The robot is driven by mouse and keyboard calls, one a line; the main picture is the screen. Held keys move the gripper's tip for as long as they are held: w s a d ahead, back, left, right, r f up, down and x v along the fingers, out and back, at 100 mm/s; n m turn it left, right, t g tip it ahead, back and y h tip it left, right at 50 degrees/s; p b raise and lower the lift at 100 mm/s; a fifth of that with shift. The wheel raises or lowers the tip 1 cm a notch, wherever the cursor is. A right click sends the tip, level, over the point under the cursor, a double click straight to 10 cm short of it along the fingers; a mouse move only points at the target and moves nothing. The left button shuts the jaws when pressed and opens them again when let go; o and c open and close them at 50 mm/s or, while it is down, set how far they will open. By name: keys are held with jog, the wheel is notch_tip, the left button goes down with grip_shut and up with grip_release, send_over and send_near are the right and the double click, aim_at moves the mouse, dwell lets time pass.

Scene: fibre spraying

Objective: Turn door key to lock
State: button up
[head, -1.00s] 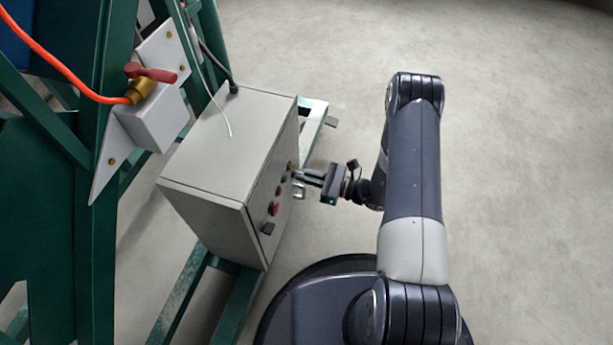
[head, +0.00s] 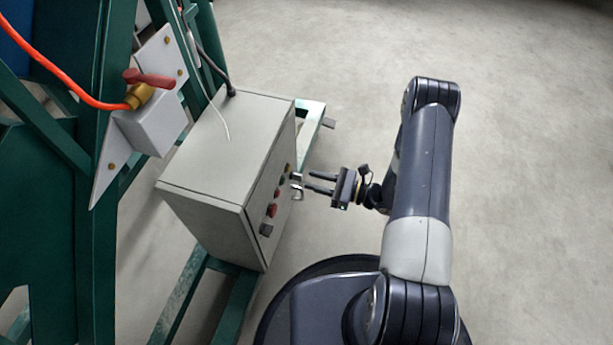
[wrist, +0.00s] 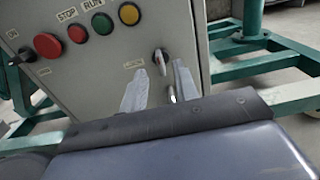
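The grey control box (head: 222,145) stands on a green frame, with its door face toward my gripper. In the wrist view a small silver key or key switch (wrist: 160,60) with a red mark sits on the door (wrist: 170,30). A silver piece (wrist: 172,95) hangs below it; I cannot tell whether it is a second key. My gripper (head: 309,182) is open and empty, a short way off the door. Its two fingers spread left and right of the key in the wrist view (wrist: 158,70). In the head view, small metal pieces (head: 297,192) show at the door by the fingertips.
Red (wrist: 48,44) and green (wrist: 102,22) buttons and a black switch (wrist: 20,56) sit left of the key. A valve with a red handle (head: 150,75) and orange hose is on the green frame. The floor (head: 530,180) at right is clear.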

aim_at(296, 177)
jog(key=p+v, duration=0.1)
jog(key=v, duration=0.6)
jog(key=b+x, duration=0.2)
jog(key=x, duration=0.8)
jog(key=shift+a, duration=0.35)
jog(key=shift+w, duration=0.1)
